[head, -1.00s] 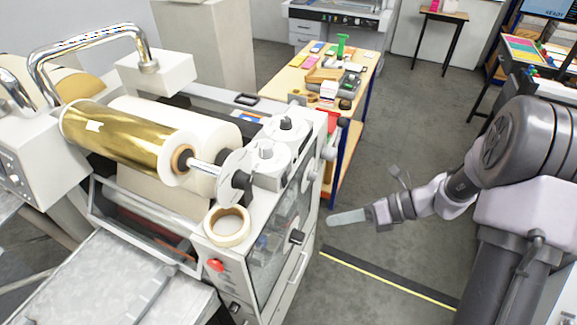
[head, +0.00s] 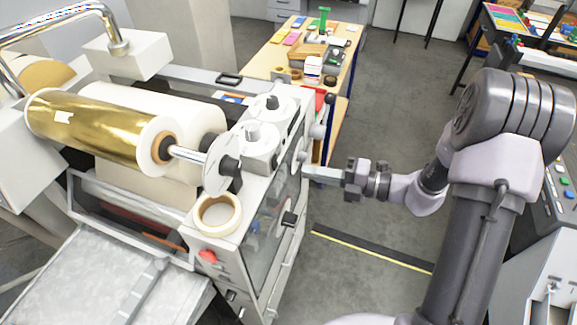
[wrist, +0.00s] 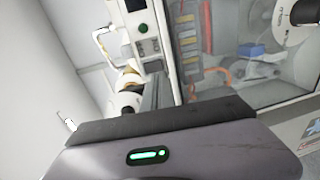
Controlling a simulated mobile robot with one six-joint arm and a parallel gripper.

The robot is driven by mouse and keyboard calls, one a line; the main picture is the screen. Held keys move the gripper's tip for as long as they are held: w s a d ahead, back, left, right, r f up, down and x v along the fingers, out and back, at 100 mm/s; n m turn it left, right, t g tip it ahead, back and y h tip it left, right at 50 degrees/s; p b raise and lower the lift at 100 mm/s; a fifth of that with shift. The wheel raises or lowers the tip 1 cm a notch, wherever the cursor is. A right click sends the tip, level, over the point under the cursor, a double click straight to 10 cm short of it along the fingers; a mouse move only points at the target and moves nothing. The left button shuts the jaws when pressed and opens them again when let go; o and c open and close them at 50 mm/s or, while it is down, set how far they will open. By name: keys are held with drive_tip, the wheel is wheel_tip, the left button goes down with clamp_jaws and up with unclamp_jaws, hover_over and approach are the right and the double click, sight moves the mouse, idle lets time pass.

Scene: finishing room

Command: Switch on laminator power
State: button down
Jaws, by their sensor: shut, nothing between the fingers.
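The laminator (head: 235,215) is a pale machine with a gold foil roll (head: 95,125) and clear side door. My gripper (head: 308,172) is shut and empty. It points left at the machine's right side, close to the clear door; I cannot tell whether it touches. In the wrist view the machine's pale panel (wrist: 150,47) has a dark screen (wrist: 135,5), a small green round button (wrist: 143,28) and small dark controls below. My gripper's fingers (wrist: 155,90) point up toward this panel. I cannot tell which control is the power switch.
A red knob (head: 208,256) is on the laminator's front corner, below a tape roll (head: 217,213). A wooden worktable (head: 290,62) with small tools and cards stands behind. A black-and-yellow floor strip (head: 370,248) crosses otherwise clear floor right of the machine.

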drive_tip(key=x, duration=0.6)
drive_tip(key=shift+p, duration=0.3)
drive_tip(key=shift+a, duration=0.15)
drive_tip(key=shift+w+a+f, duration=0.1)
drive_tip(key=shift+a, duration=0.05)
drive_tip(key=f+b+v, duration=0.1)
drive_tip(key=f+v, duration=0.2)
drive_tip(key=v, duration=1)
drive_tip(key=shift+s+d, duration=0.25)
drive_tip(key=shift+d, duration=0.25)
drive_tip(key=shift+f, duration=0.15)
